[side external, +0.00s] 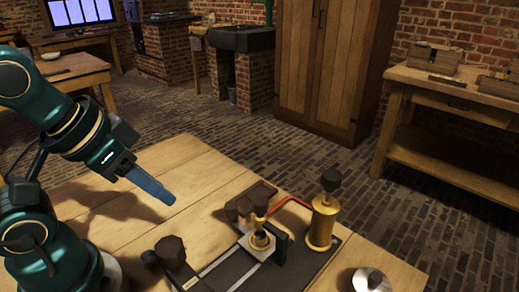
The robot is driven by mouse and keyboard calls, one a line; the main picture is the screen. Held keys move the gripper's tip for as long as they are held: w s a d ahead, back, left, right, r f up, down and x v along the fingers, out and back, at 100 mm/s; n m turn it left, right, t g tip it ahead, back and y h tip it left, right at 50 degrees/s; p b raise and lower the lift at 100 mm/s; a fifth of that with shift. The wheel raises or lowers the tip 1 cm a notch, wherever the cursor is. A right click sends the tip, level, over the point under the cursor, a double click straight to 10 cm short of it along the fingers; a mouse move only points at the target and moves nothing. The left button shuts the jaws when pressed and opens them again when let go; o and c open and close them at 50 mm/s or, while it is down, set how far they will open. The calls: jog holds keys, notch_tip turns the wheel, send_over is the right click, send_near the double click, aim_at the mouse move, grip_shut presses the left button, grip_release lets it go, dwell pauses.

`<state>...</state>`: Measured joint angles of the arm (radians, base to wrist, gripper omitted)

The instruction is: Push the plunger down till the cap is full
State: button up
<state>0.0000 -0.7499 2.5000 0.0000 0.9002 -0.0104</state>
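A brass cylinder (321,228) stands upright on a dark base plate at the right of the wooden table. A dark faceted knob (331,179) sits above its top and looks like the plunger's handle. A red tube (289,203) runs left from the cylinder to a small brass fitting (260,241) on a pale square block, which may be the cap; its fill cannot be seen. My gripper (169,196) is above the table, left of the fitting and well apart from the plunger. Its bluish fingers overlap in this view, so their opening is hidden. No object shows in them.
A dark lump-shaped knob (170,251) stands at the front left of the base plate. A black upright block (281,247) stands beside the fitting. A shiny round metal piece (371,281) lies at the front right. The table's back left is clear.

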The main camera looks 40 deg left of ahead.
jog(key=shift+s, duration=0.1)
grip_shut()
jog(key=w+d+r+n+t+y, duration=0.1)
jog(key=w+r+n+t+y, duration=0.15)
jog(key=w+r, duration=0.75)
jog(key=w+d+r+m+h, duration=0.1)
jog(key=d, duration=0.6)
jog(key=w+d+r+m+h, duration=0.1)
jog(key=d+r, duration=0.1)
jog(key=d, duration=0.6)
jog(key=shift+w+d+m+t, duration=0.25)
jog(key=shift+d+m+t, duration=0.1)
jog(key=shift+t, duration=0.1)
jog(key=shift+a+r+h, duration=0.1)
jog(key=shift+h, duration=0.15)
